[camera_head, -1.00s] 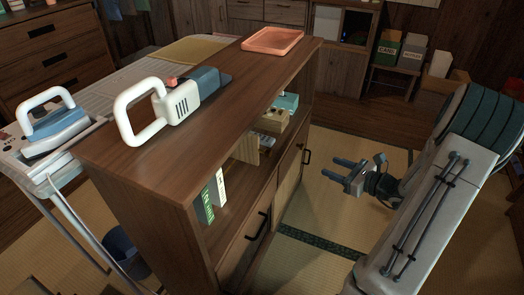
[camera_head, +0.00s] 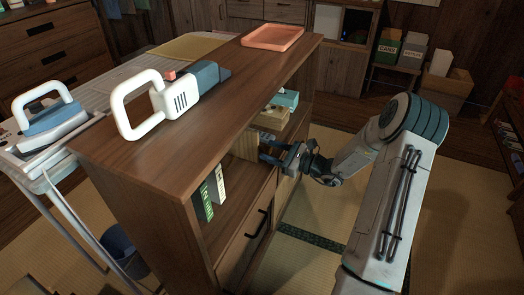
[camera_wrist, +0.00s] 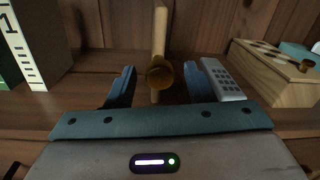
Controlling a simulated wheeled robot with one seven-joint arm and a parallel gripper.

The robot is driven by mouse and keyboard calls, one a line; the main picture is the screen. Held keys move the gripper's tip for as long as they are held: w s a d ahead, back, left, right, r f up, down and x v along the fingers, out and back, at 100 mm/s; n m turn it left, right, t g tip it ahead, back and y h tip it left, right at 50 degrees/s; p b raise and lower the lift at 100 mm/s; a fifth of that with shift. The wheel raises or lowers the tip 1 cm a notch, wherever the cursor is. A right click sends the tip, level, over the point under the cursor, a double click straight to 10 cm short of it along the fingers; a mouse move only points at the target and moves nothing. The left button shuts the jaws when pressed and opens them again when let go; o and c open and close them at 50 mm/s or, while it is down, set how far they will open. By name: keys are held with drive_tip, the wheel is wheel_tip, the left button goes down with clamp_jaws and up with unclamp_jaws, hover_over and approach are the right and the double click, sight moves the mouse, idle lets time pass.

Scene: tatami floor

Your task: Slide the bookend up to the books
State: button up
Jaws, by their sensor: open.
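The books, one green and one white, stand upright on the open shelf of the wooden cabinet (camera_head: 214,188); in the wrist view the white book (camera_wrist: 38,45) is at the far left. The bookend (camera_head: 246,146) is a pale wooden upright farther along the shelf, partly hidden by the cabinet top. In the wrist view the bookend (camera_wrist: 160,32) is seen nearly edge-on, with a round brown knob towards me. My gripper (camera_head: 270,150) is at the shelf opening. Its open fingers (camera_wrist: 158,80) lie either side of the knob, with gaps showing. A bare stretch of shelf separates bookend and books.
A teal item (camera_head: 286,98) is behind. A handled white-and-blue appliance (camera_head: 170,98) and an orange tray (camera_head: 272,38) stand on the cabinet top.

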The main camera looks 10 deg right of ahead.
sight(264, 148)
drive_tip(key=shift+b+x, duration=0.3)
drive_tip(key=shift+x, duration=1.65)
clamp_jaws()
